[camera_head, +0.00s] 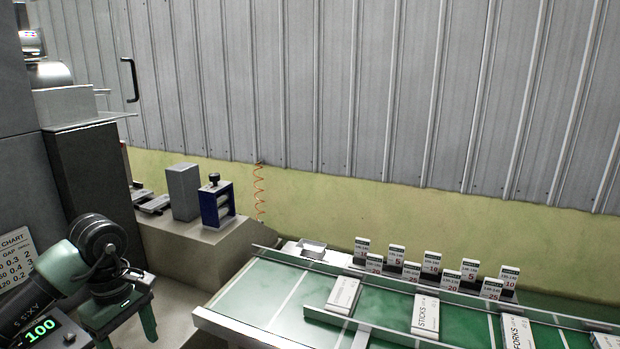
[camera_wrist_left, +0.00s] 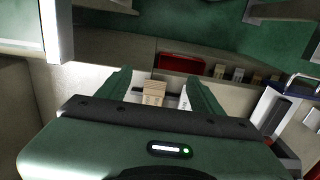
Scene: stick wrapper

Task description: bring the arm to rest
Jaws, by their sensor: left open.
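My left arm comes in at the lower left of the head view, and its gripper (camera_head: 127,333) points down with two green fingers apart. In the left wrist view the same gripper (camera_wrist_left: 157,78) is open, with a clear gap between the fingers. A small beige block (camera_wrist_left: 153,92) shows in that gap; it appears to lie beyond the fingers, and I see no contact. My right gripper is in neither view.
A blue roller unit (camera_head: 217,204) and grey block (camera_head: 184,192) sit on a beige machine top (camera_head: 205,235).

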